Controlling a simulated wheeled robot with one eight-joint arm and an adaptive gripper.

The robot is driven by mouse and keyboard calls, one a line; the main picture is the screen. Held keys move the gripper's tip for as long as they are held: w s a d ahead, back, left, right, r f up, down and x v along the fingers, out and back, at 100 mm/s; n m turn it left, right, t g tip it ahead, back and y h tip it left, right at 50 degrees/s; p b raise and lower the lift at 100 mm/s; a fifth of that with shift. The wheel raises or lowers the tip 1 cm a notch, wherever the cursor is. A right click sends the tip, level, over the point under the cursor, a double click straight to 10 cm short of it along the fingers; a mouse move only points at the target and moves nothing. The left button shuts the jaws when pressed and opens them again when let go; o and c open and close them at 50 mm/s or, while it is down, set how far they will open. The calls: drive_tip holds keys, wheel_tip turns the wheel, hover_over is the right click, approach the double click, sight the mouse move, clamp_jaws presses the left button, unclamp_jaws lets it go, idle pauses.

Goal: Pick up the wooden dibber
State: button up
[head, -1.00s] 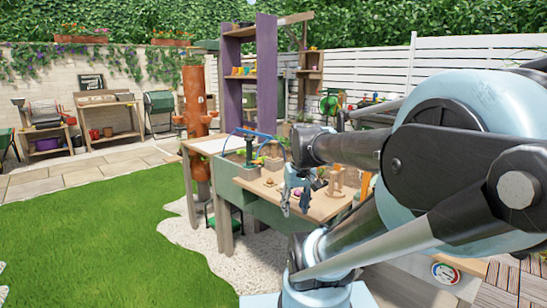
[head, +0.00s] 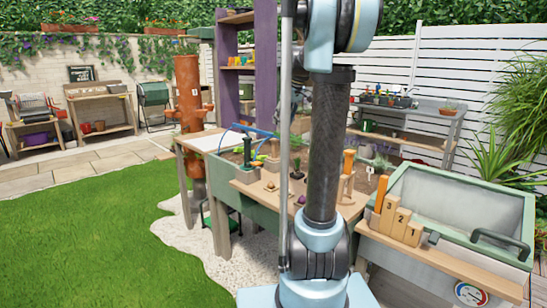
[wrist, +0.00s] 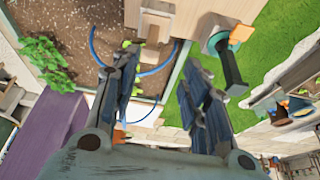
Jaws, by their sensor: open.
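I cannot say for sure which piece is the wooden dibber. An upright orange-brown wooden piece (head: 381,192) stands by the numbered wooden blocks at the right in the head view. Another orange-topped wooden piece (head: 348,162) stands on the bench just right of my arm. In the wrist view my gripper (wrist: 163,68) is open, with its two dark fingers apart and nothing between them. My arm hides part of the bench.
The potting bench (head: 262,205) holds small pots, plants and a dark green tool (head: 247,150), which also shows in the wrist view (wrist: 232,68). A green-edged bin (head: 520,215) stands at the right. A purple shelf (head: 265,80) rises behind. The lawn (head: 90,235) at the left is clear.

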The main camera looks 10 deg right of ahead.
sight(276, 139)
drive_tip(key=w+x, duration=0.1)
drive_tip(key=x, duration=0.7)
drive_tip(key=w+x, duration=0.1)
drive_tip(key=x, duration=0.3)
drive_tip(key=shift+w+d+r, duration=0.15)
drive_tip(key=shift+w+d, duration=0.05)
drive_tip(key=shift+w, duration=0.25)
drive_tip(key=shift+s+x, duration=0.1)
drive_tip(key=shift+x, duration=1.2)
drive_tip(key=shift+s+x, duration=0.15)
drive_tip(key=shift+x, duration=1.15)
drive_tip(key=shift+a, duration=0.2)
clamp_jaws()
